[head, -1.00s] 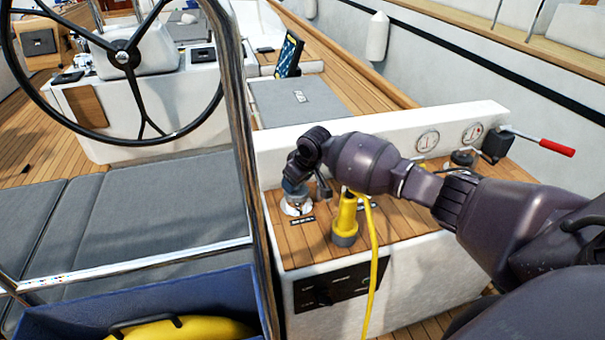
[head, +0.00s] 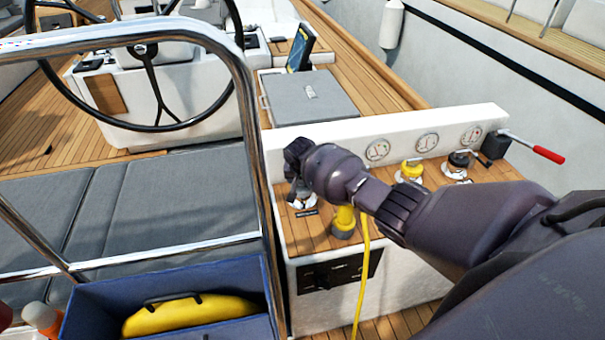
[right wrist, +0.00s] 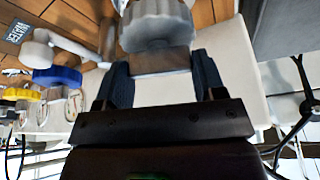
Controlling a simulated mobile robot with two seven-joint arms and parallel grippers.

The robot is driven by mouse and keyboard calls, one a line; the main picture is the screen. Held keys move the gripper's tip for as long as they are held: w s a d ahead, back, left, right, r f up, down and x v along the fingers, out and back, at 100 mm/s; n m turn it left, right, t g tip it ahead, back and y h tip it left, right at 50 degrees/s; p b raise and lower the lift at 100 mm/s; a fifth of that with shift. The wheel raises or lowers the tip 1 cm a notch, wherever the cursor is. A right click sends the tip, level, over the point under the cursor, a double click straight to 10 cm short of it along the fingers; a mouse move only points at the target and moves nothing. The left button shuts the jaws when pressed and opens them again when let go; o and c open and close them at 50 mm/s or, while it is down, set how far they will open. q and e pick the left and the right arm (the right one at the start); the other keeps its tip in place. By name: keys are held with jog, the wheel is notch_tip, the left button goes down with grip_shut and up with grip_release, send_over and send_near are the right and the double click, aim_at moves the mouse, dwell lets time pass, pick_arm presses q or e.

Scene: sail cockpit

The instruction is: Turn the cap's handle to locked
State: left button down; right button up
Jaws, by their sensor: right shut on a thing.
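My right gripper (head: 299,184) reaches down over the left end of the teak-topped console. In the right wrist view its two dark fingers (right wrist: 164,80) are closed on the flat handle (right wrist: 160,62) of a grey ribbed cap (right wrist: 156,25). In the head view the gripper hides most of this cap; a pale base and a small dark label (head: 307,212) show below it. Lock marks cannot be read. A yellow cap (head: 411,168) and a black cap (head: 458,160) stand farther right; a blue cap (right wrist: 58,76) shows in the wrist view. My left gripper is out of view.
A yellow plug (head: 344,220) with a hanging yellow cord stands close beside the gripper. Gauges (head: 427,142) line the white back wall. A red-handled lever (head: 540,150) is at right. A steel rail (head: 245,110) and a blue bin (head: 90,300) stand to the left.

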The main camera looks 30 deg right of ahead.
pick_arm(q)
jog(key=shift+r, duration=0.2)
pick_arm(e)
jog(key=shift+m, duration=0.5)
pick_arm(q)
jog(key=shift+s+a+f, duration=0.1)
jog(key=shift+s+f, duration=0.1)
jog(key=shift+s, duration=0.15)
pick_arm(e)
jog(key=o, duration=0.9)
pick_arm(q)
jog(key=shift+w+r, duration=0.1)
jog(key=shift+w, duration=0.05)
pick_arm(e)
jog(key=shift+a+r+p, duration=0.1)
jog(key=shift+r+p, duration=0.35)
pick_arm(q)
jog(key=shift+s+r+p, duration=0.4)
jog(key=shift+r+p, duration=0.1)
jog(key=shift+p, duration=0.4)
pick_arm(e)
jog(key=v, duration=1)
jog(key=shift+a, duration=0.15)
